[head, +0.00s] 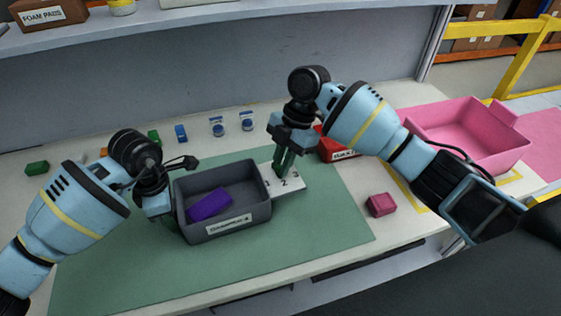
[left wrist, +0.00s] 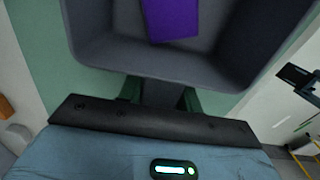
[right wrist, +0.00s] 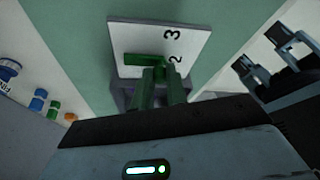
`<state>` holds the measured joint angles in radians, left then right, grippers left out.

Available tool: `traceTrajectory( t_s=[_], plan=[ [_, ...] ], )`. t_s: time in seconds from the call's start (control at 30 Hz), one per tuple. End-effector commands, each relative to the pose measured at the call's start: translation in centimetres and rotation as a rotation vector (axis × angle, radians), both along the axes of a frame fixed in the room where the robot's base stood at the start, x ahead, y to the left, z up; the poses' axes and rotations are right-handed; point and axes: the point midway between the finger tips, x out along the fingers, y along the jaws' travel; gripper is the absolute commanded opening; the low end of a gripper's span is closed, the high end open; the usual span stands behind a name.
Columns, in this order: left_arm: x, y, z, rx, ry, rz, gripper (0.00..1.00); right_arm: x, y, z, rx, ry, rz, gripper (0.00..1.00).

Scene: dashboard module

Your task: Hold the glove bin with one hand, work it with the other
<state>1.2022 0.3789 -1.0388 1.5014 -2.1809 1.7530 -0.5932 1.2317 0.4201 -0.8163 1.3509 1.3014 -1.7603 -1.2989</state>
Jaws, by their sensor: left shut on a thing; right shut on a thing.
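The grey glove bin (head: 200,180) stands on the green mat (head: 325,215), with a purple block (head: 209,204) inside and a label on its front. A white numbered plate (head: 292,182) adjoins its right side, showing 2 and 3 in the right wrist view (right wrist: 190,40). A green lever (right wrist: 145,60) sits on this plate. My left gripper (head: 168,198) is shut on the bin's left side; the bin wall (left wrist: 160,62) shows between its fingers in the left wrist view. My right gripper (head: 282,165) is shut on the green lever from above, hiding part of it.
A pink bin (head: 470,135) stands at the right, with a red box (head: 335,146) behind the plate and a pink block (head: 381,204) at the front right. Small blue and green items (head: 181,133) line the back. The mat's front is clear.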

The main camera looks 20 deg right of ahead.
Motion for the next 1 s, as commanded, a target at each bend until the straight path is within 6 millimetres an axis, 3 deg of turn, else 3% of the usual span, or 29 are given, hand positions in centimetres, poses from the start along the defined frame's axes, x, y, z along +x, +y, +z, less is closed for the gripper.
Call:
traceTrajectory(
  t_s=[0.53, 0.57, 0.7, 1.0],
  plan=[
    [0.0, 0.08, 0.01, 0.002, 0.0, 0.0, 0.0, 0.07, -0.16, 0.08, 0.0, -0.002, 0.024, 0.0],
    [0.0, 0.08, 0.01, 0.002, 0.0, 0.0, 0.0, 0.07, -0.16, 0.08, 0.0, -0.002, 0.024, 0.18],
    [0.02, 0.05, 0.03, 0.001, 0.0, 0.0, 0.0, 0.06, -0.15, 0.07, -0.001, -0.001, 0.025, 0.37],
    [0.03, -0.01, 0.07, -0.001, -0.001, 0.0, 0.0, 0.06, -0.15, 0.15, 0.0, 0.0, 0.025, 0.37]
  ],
)
